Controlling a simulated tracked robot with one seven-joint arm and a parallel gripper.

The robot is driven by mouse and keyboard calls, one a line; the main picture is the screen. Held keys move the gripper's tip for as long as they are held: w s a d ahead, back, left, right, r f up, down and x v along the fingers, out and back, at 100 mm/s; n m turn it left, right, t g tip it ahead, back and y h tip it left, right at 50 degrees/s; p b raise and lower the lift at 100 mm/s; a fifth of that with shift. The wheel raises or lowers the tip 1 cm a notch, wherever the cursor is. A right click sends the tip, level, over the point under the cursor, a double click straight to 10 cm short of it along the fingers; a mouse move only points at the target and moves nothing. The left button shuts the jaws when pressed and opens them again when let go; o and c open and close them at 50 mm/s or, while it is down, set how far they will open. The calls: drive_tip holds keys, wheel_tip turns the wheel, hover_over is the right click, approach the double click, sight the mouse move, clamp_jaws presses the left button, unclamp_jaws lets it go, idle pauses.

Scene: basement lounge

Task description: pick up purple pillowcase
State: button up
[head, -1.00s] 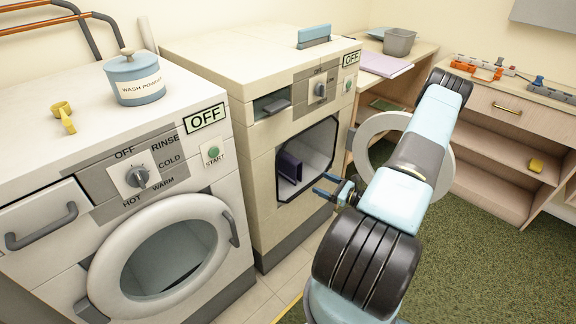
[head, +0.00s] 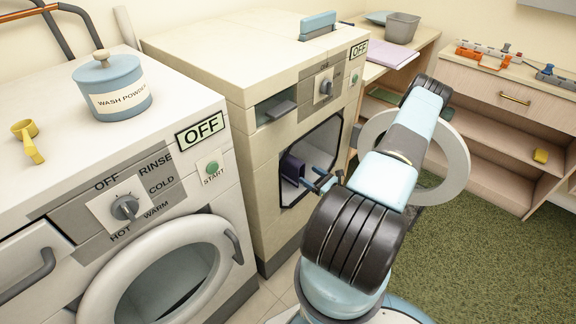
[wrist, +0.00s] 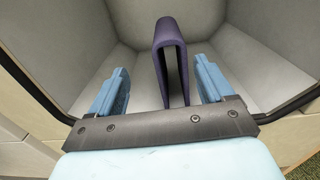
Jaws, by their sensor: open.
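The purple pillowcase (head: 292,168) is folded over and stands upright inside the open drum of the right-hand machine (head: 318,150). In the wrist view the pillowcase (wrist: 171,55) rises ahead, with its near part between the two blue fingers. My gripper (head: 325,180) is open at the drum opening. In the wrist view my gripper (wrist: 160,85) has one finger on each side of the pillowcase, with gaps on both sides. How deep the fingers reach beside it is hard to tell.
The round door (head: 455,160) of the machine is swung open to the right, behind my arm. The dark drum rim (wrist: 45,95) surrounds the opening. The left washer (head: 120,225) has its door shut. Green carpet (head: 470,240) lies free at the right.

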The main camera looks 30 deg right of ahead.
sight(293, 160)
drive_tip(key=shift+w+d+r+x, duration=0.1)
drive_tip(key=shift+d+x, duration=0.1)
drive_tip(key=shift+x, duration=1.65)
drive_tip(key=shift+w+d+r+x, duration=0.1)
drive_tip(key=shift+d+x, duration=0.15)
drive_tip(key=shift+x, duration=1.65)
drive_tip(key=shift+w+d+x, duration=0.1)
drive_tip(key=shift+d+x, duration=0.1)
drive_tip(key=shift+x, duration=1.65)
drive_tip(key=shift+s, duration=0.1)
drive_tip(key=c, duration=1.1)
drive_tip(key=shift+r, duration=0.15)
